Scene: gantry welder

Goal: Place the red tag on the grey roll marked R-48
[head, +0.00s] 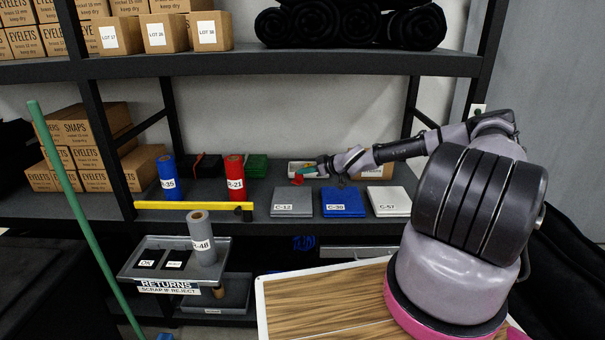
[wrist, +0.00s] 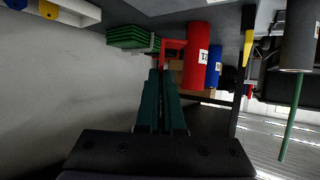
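The grey roll marked R-48 (head: 203,240) stands upright in the grey returns tray (head: 128,272) at the lower left of the head view. A grey roll (wrist: 299,40) also shows at the upper right of the wrist view. The red tag (head: 297,180) is at the tips of my gripper (head: 308,171), over the middle shelf, right of the red roll. In the wrist view the teal fingers of my gripper (wrist: 163,74) are close together, with the red tag (wrist: 172,47) held between their tips. The gripper is well apart from the grey roll.
A red roll (head: 235,178) and a blue roll (head: 166,177) stand on the shelf (head: 270,215) behind a yellow bar (head: 175,205). Grey, blue and white folded stacks lie along the shelf front. A green pole (head: 75,200) leans at the left. A wooden-topped table (head: 320,300) is in front.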

